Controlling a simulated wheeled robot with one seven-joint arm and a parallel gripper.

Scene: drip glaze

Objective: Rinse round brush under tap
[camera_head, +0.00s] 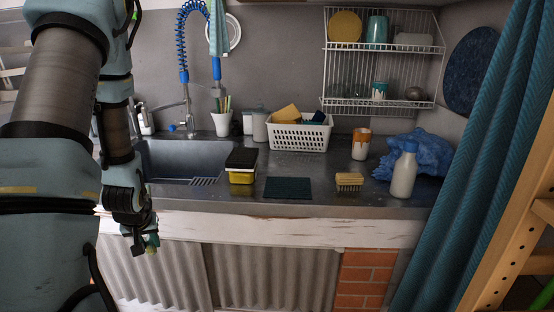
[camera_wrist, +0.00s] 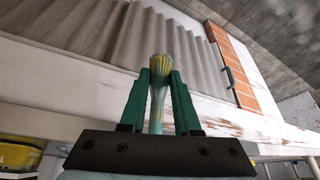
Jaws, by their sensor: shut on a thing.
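My gripper (camera_head: 146,244) hangs in front of the white counter edge, below the sink's left part. In the wrist view my gripper (camera_wrist: 160,84) has its green fingers shut on the round brush (camera_wrist: 160,68), whose pale handle runs between them and whose yellowish-green bristle head shows past the fingertips. In the head view the brush is mostly hidden; only a small greenish bit shows at the fingers. The tap (camera_head: 185,80), with a blue coiled hose, rises behind the metal sink (camera_head: 160,160). My arm covers the sink's left side.
A white basket (camera_head: 300,134) is behind. A teal curtain (camera_head: 480,150) hangs right.

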